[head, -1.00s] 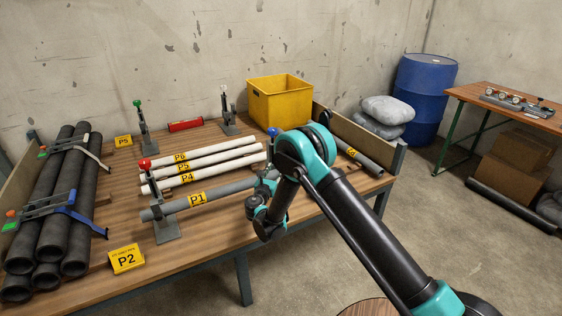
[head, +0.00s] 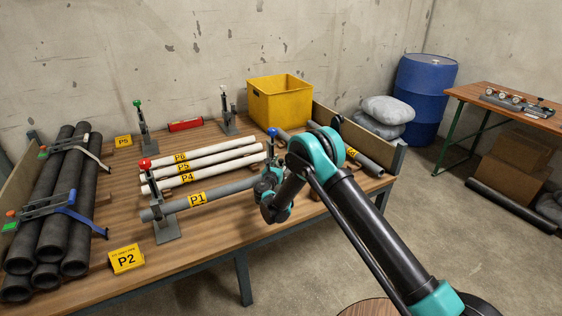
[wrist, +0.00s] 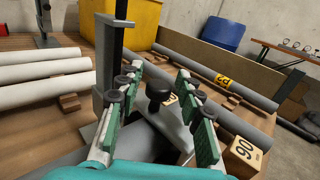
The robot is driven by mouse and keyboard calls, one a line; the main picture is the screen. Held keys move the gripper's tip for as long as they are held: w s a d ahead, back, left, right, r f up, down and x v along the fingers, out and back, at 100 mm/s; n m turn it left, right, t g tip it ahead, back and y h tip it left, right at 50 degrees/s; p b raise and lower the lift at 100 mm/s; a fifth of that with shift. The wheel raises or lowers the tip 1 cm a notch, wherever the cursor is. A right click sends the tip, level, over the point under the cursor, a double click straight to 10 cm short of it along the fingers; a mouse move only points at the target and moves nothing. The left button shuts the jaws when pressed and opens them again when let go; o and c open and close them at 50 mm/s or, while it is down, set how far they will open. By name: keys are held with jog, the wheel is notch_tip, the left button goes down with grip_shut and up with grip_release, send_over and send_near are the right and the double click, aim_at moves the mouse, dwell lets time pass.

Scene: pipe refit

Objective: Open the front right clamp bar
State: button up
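The front right clamp (head: 271,150) stands at the right end of the grey P1 pipe (head: 222,190), its upright dark handle topped by a blue knob. In the wrist view its dark upright bar (wrist: 119,30) and grey bracket (wrist: 104,65) rise just beyond my left finger; the handle's top is cut off. My gripper (wrist: 160,108) is open, its green-padded fingers apart. A black knob-like tip (wrist: 158,90) shows between them, with no visible contact on either pad. In the head view my arm hides the fingers and the clamp's lower part.
White pipes (head: 205,157) lie behind P1. The red-knobbed clamp (head: 150,180) holds P1's left end. A yellow bin (head: 280,103) stands behind. Right of the gripper lie a dark grey pipe (wrist: 215,75) and a labelled block (wrist: 245,155). Dark pipes (head: 50,215) fill the table's left side.

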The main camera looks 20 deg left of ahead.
grip_shut()
